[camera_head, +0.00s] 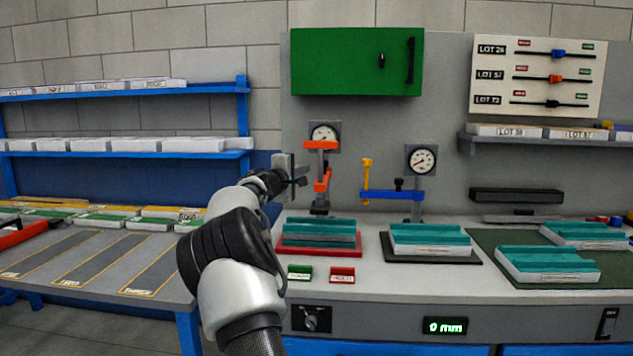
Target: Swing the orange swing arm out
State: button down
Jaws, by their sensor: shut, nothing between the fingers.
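The orange swing arm (322,181) is on a post in front of the left dial gauge (323,134), at the back of the bench. It looks foreshortened, so its exact direction is hard to tell. An orange bracket (320,145) sits above it at the top of the post. My gripper (302,181) is shut and empty, just left of the orange arm. I cannot tell whether they touch.
A blue swing arm (392,194) with a yellow upright (366,175) stands to the right, before another gauge (421,160). A teal-topped panel on a red tray (284,250) lies below the orange arm. A green cabinet (345,62) hangs above. Blue shelving (246,105) stands left.

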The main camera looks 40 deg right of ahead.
jog(key=s, duration=0.8)
jog(key=shift+a, duration=0.15)
